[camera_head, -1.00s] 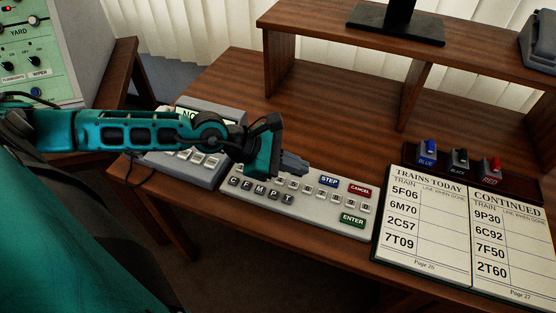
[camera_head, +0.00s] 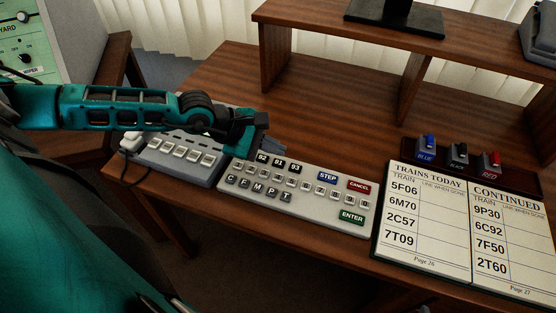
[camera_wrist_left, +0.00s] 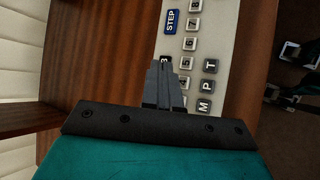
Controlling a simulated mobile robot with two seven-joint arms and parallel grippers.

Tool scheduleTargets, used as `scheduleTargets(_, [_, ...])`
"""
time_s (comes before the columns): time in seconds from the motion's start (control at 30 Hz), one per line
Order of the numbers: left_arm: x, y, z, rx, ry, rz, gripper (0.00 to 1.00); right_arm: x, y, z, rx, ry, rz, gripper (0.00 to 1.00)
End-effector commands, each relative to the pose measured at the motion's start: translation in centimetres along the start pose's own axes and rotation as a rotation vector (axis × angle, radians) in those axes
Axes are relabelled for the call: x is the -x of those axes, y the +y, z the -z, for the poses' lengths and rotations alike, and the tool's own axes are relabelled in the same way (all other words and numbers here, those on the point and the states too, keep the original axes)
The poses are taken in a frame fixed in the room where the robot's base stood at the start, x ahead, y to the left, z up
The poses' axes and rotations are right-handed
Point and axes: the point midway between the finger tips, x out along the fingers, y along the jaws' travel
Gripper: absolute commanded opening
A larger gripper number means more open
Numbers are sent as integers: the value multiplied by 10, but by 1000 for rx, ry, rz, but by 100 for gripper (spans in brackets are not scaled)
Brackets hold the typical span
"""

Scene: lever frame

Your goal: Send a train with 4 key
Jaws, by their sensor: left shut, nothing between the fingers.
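The grey keypad (camera_head: 310,211) lies on the desk, with a blue STEP key (camera_head: 327,177), a red CANCEL key (camera_head: 358,185), a green ENTER key (camera_head: 351,217), number keys and a row of dark letter keys (camera_head: 258,189). My left gripper (camera_head: 272,147) is shut and empty above the keypad's back left part, near the keys 92, 91 and 93. In the left wrist view, the closed fingers (camera_wrist_left: 163,84) overlap the keys beside M, P and T; contact cannot be told. My right gripper is out of view.
A grey box with a row of buttons (camera_head: 180,152) stands left of the keypad, partly behind my arm. The train book (camera_head: 468,225) lies open at right, below blue, black and red pens in a holder (camera_head: 520,182). A wooden shelf (camera_head: 340,30) stands behind.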

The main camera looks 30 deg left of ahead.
Motion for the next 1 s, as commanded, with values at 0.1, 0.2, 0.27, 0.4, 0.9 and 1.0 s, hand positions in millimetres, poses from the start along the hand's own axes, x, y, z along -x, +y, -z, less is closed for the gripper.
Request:
scheduleTargets(0.1, [-14,-10,10,0,0,-1,0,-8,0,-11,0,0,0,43])
scheduleTargets(0.2, [-24,-17,17,1,-1,-1,0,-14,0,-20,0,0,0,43])
scheduleTargets(0.27, [-31,-22,22,1,-1,-1,0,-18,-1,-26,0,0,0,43])
scheduleTargets(0.4, [-44,-32,32,1,0,-1,0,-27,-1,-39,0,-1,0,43])
scheduleTargets(0.9, [-52,-37,37,1,-1,-1,0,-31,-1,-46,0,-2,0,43])
scheduleTargets(1.0, [-52,-37,37,1,-1,-1,0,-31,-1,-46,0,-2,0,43])
